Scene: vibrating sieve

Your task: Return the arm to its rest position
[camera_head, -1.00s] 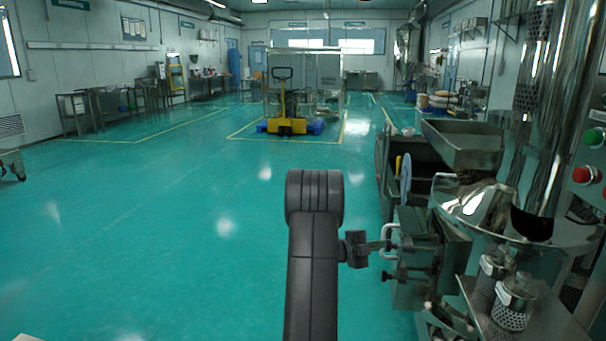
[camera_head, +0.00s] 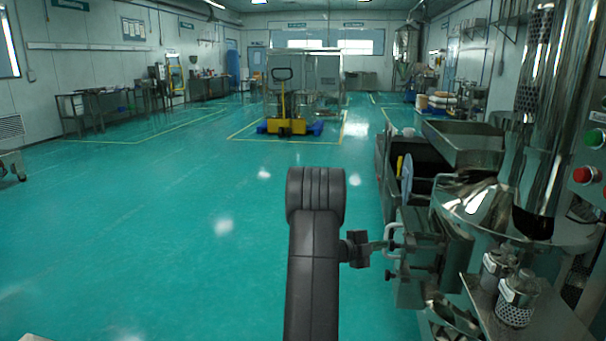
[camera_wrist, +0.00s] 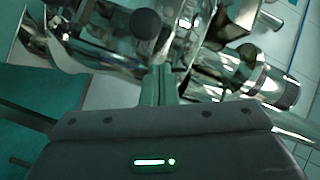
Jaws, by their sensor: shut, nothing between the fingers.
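My dark grey arm (camera_head: 315,250) rises in the middle of the head view, left of the steel sieve machine. In the wrist view my gripper (camera_wrist: 161,82) shows as two narrow greenish fingers side by side, shut and empty. Shiny metal parts of the machine (camera_wrist: 270,82) lie beyond the fingertips; whether they touch cannot be told.
A yellow pallet jack (camera_head: 284,126) stands far ahead. The green floor (camera_head: 130,230) at left is largely clear.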

